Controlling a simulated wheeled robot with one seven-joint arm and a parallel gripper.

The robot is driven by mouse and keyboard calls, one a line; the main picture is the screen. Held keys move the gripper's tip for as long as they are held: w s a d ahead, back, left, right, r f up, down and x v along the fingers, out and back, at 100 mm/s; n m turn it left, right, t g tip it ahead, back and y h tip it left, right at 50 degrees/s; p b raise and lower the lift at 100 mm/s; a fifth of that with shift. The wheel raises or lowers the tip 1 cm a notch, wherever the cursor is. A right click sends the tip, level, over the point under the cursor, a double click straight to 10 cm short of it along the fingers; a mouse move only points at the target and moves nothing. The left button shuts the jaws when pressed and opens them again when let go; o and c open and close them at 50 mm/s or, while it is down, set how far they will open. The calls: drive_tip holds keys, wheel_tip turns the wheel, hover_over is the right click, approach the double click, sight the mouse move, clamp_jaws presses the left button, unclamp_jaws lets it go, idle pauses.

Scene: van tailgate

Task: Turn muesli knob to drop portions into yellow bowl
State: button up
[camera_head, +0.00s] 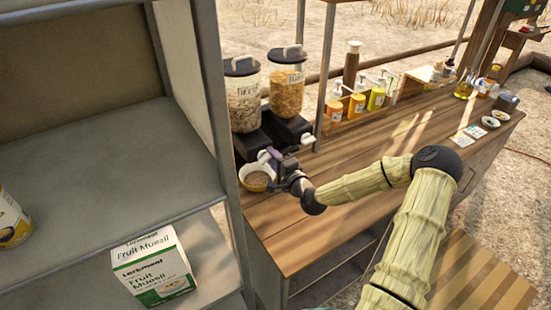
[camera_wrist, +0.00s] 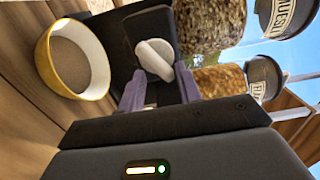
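The muesli dispenser (camera_head: 243,105) stands on the counter beside the shelf. It has a clear container with a dark lid, and its label shows in the wrist view (camera_wrist: 288,14). Its white knob (camera_wrist: 155,58) sits on the dark dispenser base. My gripper (camera_wrist: 162,75) is open, with its two purple fingers on either side of the knob; I cannot tell whether they touch it. In the head view my gripper (camera_head: 274,165) is at the front of the dispenser, hiding most of the knob. The yellow bowl (camera_wrist: 44,65) is beside the base, with brownish contents inside; it also shows in the head view (camera_head: 256,188).
A second dispenser with golden flakes (camera_head: 286,90) stands right beside the first. A grey shelf (camera_head: 100,160) with a Fruit Muesli box (camera_head: 152,265) is at the left. Pump bottles (camera_head: 357,105) stand at the counter's back. The counter's middle (camera_head: 370,150) is mostly clear.

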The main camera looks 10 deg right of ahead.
drive_tip(key=shift+d, duration=0.25)
drive_tip(key=p+v, duration=0.1)
drive_tip(key=v, duration=1.6)
drive_tip(key=shift+s, duration=0.2)
